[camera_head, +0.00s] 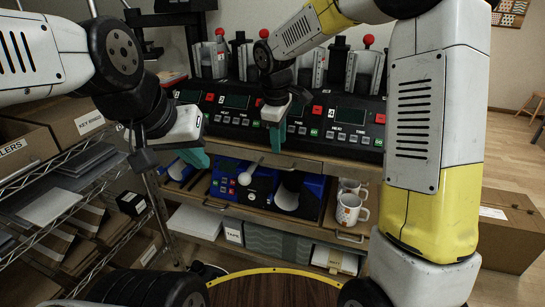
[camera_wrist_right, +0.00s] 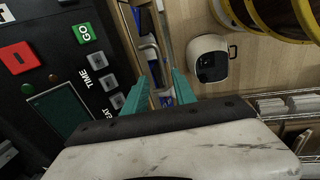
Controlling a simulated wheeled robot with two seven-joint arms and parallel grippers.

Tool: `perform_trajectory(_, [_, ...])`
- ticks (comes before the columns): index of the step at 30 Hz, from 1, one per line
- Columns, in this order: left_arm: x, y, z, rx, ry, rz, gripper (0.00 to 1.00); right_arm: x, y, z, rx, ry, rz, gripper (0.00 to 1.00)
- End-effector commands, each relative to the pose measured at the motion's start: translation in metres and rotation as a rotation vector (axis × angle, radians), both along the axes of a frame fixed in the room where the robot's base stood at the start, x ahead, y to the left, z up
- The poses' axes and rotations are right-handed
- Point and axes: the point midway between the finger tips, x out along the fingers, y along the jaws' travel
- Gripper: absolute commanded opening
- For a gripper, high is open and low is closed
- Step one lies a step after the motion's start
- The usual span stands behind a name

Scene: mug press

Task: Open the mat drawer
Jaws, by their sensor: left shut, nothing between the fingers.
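A wooden bench unit holds a board with a light wooden front edge (camera_head: 270,215). My left gripper (camera_head: 197,159) is shut and empty, above the board's left end. My right gripper (camera_head: 277,136) hangs in front of the press panels. In the right wrist view its teal fingers (camera_wrist_right: 160,84) are apart with nothing held; a metal handle (camera_wrist_right: 151,47) shows beyond them, not touched.
Black press panels (camera_head: 235,120) line the bench top. Blue devices (camera_head: 262,188) and white mugs (camera_head: 349,209) stand on the board below. A wire rack (camera_head: 115,185) with boxes is at left. A cardboard box (camera_head: 508,235) is on the floor at right.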

Motion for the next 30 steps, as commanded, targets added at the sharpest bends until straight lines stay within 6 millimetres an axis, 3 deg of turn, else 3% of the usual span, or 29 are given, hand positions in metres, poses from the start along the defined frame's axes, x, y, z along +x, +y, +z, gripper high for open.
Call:
perform_trajectory(8, [0.000,0.000,0.000,0.000,0.000,0.000,0.00,0.009,0.007,-0.026,-0.015,0.014,0.040,0.33])
perform_trajectory(18, [0.000,0.000,0.000,0.000,0.000,0.000,0.00,0.018,0.003,-0.076,-0.014,0.012,0.038,0.33])
perform_trajectory(30, [0.000,0.000,0.000,0.000,0.000,0.000,0.00,0.020,0.003,-0.086,-0.013,0.010,0.037,0.33])
